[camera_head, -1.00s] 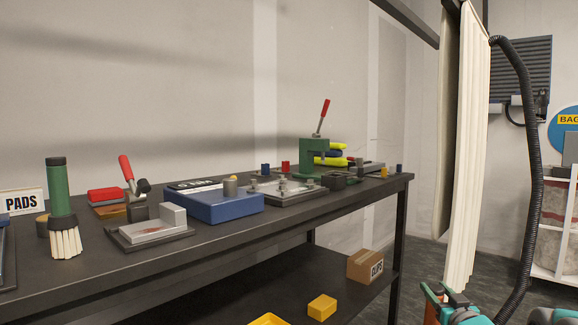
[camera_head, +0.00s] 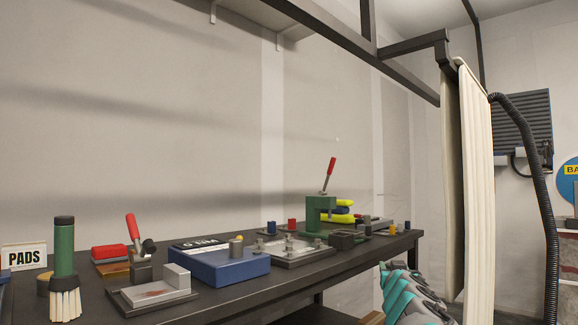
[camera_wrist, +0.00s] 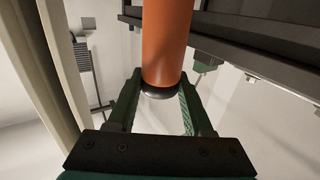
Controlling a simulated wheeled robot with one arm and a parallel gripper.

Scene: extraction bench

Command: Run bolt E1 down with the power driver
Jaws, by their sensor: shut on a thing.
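In the wrist view my gripper (camera_wrist: 160,82) is shut on an orange cylinder (camera_wrist: 167,40) with a dark rounded end. It looks like the power driver's body, but its other end runs out of the picture. In the head view my gripper is not visible; only my teal arm shows at the lower right. A light metal plate (camera_head: 277,252) with several upright bolts (camera_head: 289,243) lies on the bench. They are too small to read, so I cannot tell which is E1. My gripper's distance from the plate cannot be told.
The dark bench (camera_head: 215,300) carries a blue box (camera_head: 215,268), a green press (camera_head: 318,215) with a red lever, a red-handled clamp (camera_head: 133,228) and a brush (camera_head: 64,255). Pale strip curtains (camera_head: 473,190) and a black hose (camera_head: 543,170) hang at right. An overhead frame (camera_head: 330,40) crosses above.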

